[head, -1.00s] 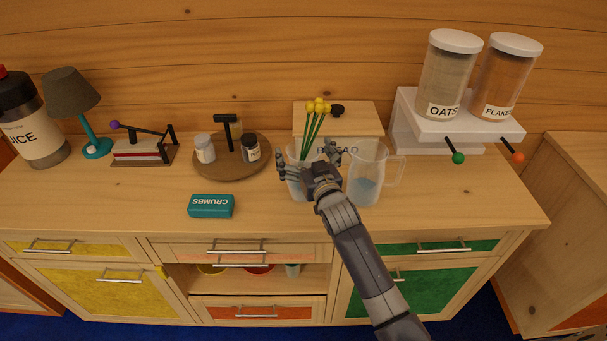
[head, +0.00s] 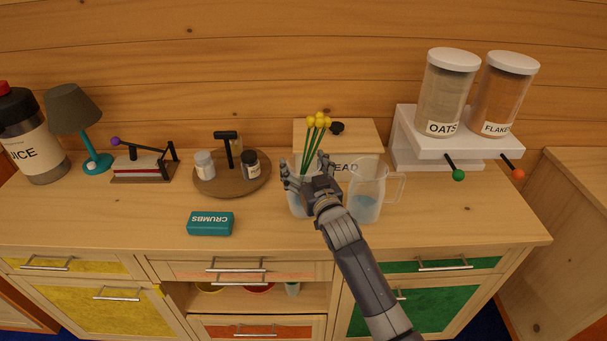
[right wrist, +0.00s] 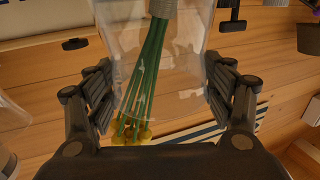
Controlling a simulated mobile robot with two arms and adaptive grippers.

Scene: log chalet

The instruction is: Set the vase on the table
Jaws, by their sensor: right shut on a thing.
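The vase (head: 298,207) is a clear glass with some water, holding several yellow flowers on green stems. It stands on the wooden counter, left of a clear jug. My right gripper (head: 306,174) reaches in from the front, shut around the vase's sides and hiding part of it. In the right wrist view the vase (right wrist: 170,50) lies between the two fingers (right wrist: 160,95), with the stems and yellow blooms showing. My left gripper is not in view. No separate table can be made out.
The clear jug (head: 367,192) stands close to the right of my gripper. A bread box (head: 360,137) is behind. A white shelf (head: 405,150) holds oats and flakes canisters.

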